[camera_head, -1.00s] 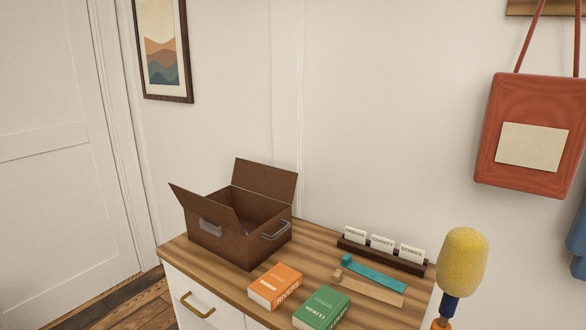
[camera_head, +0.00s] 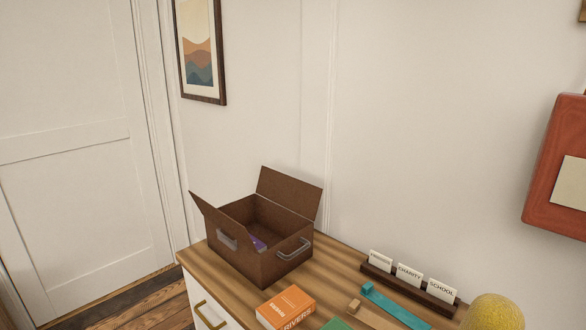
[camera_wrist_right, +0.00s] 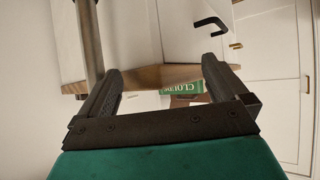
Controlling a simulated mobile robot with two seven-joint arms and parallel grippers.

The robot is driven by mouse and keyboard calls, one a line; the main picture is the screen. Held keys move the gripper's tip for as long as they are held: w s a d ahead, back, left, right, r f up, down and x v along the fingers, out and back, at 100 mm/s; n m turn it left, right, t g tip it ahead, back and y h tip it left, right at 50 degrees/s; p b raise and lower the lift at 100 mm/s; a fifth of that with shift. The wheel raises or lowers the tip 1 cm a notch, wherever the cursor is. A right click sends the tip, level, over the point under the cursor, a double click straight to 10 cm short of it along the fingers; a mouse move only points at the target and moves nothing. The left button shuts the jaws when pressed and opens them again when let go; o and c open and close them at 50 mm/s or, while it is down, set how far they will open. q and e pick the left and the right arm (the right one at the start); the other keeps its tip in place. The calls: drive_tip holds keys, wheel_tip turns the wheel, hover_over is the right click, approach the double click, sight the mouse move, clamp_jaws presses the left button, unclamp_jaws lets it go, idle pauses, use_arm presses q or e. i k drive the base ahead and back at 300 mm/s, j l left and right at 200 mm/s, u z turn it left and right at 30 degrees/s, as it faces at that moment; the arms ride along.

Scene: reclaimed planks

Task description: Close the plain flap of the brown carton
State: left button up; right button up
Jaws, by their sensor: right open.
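The brown carton (camera_head: 250,262) stands on the wooden top of the cabinet in the head view. Two flaps stand raised: a back flap (camera_head: 289,193) tilted up against the wall side, and a left flap (camera_head: 212,217) leaning outward. I cannot tell which is the plain one. A purple item (camera_head: 258,243) lies inside. Metal handles (camera_head: 294,249) show on its sides. My right gripper (camera_wrist_right: 162,82) is open and empty in the right wrist view, away from the carton, with the cabinet beyond its fingers. My left gripper is not in view.
An orange book (camera_head: 287,307) lies in front of the carton. A green book (camera_wrist_right: 181,87) shows in the right wrist view. A card holder (camera_head: 408,289) and a teal strap (camera_head: 392,305) lie to the right. A red bag (camera_head: 556,170) hangs at the right.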

sight(286, 191)
drive_tip(key=k+u, duration=0.3)
drive_tip(key=k+j+u, duration=0.1)
drive_tip(key=u, duration=0.15)
drive_tip(key=i+j+u, duration=0.15)
drive_tip(key=i+u, duration=0.2)
drive_tip(key=i+j+u, duration=0.1)
drive_tip(key=i+u, duration=0.25)
drive_tip(key=i, duration=2.65)
drive_tip(key=i+z, duration=0.15)
drive_tip(key=i, duration=0.45)
drive_tip(key=i+j+z, duration=0.15)
drive_tip(key=i, duration=0.4)
drive_tip(key=z, duration=2.95)
drive_tip(key=i+j, duration=0.05)
